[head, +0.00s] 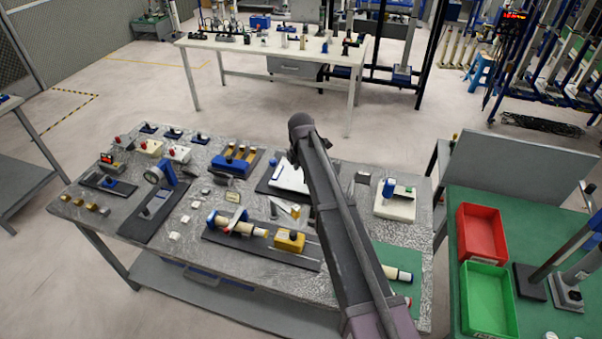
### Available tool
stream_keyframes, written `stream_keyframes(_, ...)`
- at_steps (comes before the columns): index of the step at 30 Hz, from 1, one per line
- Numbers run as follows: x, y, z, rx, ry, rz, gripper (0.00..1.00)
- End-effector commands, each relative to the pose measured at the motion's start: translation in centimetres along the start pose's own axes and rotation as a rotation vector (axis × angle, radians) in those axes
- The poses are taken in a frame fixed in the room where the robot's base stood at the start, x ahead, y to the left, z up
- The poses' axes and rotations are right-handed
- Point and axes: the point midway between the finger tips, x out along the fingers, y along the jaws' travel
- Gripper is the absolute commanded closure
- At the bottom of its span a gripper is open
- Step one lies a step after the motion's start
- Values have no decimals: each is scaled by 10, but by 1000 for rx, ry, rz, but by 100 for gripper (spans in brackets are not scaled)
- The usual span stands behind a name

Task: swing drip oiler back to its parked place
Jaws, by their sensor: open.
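I cannot pick out the drip oiler with certainty at this size. A blue-and-cream horizontal cylinder device (236,224) lies on a dark base plate on the grey bench, with a small pale bar slanting across its top. A yellow block (289,240) sits at the right end of the same plate. My arm rises from the bottom right and passes over the bench, right of this device. My gripper does not show; the far end of my arm is hidden behind its own link.
The mottled grey bench (180,258) is crowded with small fixtures, including a round gauge stand (154,178), a blue-and-yellow block (236,158) and a white box (395,204). At right, a green-topped table holds red (481,236) and green (488,298) bins.

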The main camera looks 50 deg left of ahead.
Motion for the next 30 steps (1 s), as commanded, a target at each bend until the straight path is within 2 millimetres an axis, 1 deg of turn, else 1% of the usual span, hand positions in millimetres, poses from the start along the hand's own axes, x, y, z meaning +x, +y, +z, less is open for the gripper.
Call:
stream_keyframes(1, -5, 0, 0, 0, 0, 0, 19)
stream_keyframes(12, -21, 0, 0, 0, 0, 0, 19)
stream_keyframes(27, -21, 0, 0, 0, 0, 0, 19)
stream_keyframes(28, -21, 0, 0, 0, 0, 0, 25)
stream_keyframes(29, -20, 0, 0, 0, 0, 0, 34)
stream_keyframes(30, -20, 0, -1, 0, -2, 0, 45)
